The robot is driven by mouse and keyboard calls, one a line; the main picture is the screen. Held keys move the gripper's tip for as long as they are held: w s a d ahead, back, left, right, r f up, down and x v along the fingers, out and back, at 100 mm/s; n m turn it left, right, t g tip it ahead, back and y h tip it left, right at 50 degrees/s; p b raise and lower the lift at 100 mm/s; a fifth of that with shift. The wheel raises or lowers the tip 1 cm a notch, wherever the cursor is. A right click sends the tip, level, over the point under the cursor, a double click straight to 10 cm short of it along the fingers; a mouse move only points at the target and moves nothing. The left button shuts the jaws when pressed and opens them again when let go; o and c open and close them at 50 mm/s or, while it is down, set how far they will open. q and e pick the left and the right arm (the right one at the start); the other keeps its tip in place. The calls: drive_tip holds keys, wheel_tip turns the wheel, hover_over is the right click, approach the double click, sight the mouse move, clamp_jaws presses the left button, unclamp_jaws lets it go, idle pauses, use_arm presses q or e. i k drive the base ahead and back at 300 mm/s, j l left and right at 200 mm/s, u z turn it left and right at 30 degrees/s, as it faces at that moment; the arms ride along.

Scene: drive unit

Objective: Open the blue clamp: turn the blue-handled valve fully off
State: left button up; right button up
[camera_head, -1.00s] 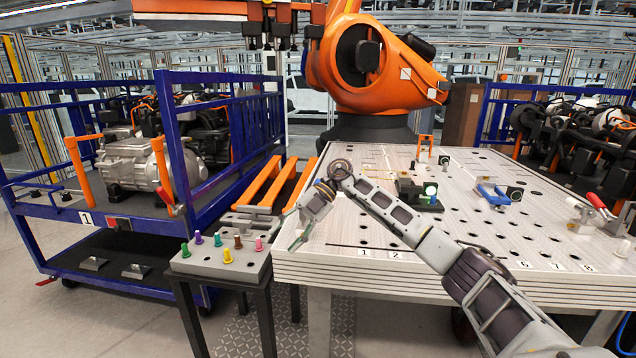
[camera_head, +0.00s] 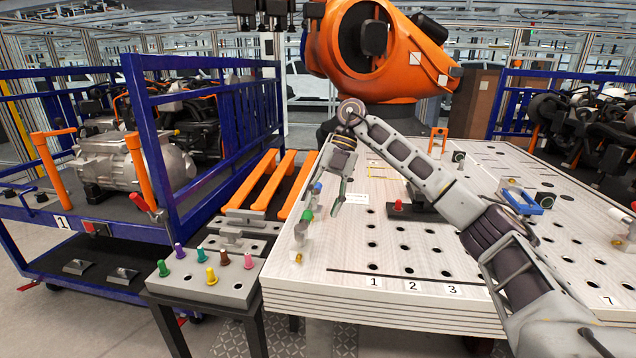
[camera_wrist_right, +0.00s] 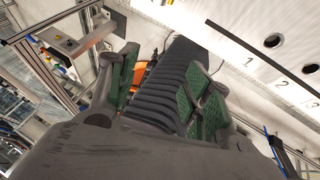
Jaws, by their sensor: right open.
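The blue clamp (camera_head: 521,196), with its bright blue handle, sits on the right part of the perforated table. Closer to my right gripper, a small blue piece (camera_head: 316,188) and a green piece (camera_head: 307,215) show at the table's left edge; they look like small valve handles, but how far they are turned is too small to tell. My right gripper (camera_head: 340,203) is open and empty, pointing down just right of these pieces, apart from them. The right wrist view shows its green-padded fingers (camera_wrist_right: 165,70) spread apart. My left gripper is out of view.
A small stand (camera_head: 205,290) with several coloured pegs stands left of the table (camera_head: 430,293). A red knob (camera_head: 398,206) is on the table near my forearm. A blue cart (camera_head: 225,150) stands at left and an orange robot (camera_head: 375,50) behind.

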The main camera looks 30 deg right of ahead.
sight(318, 187)
drive_tip(key=i+l, duration=0.9)
drive_tip(key=i, duration=0.15)
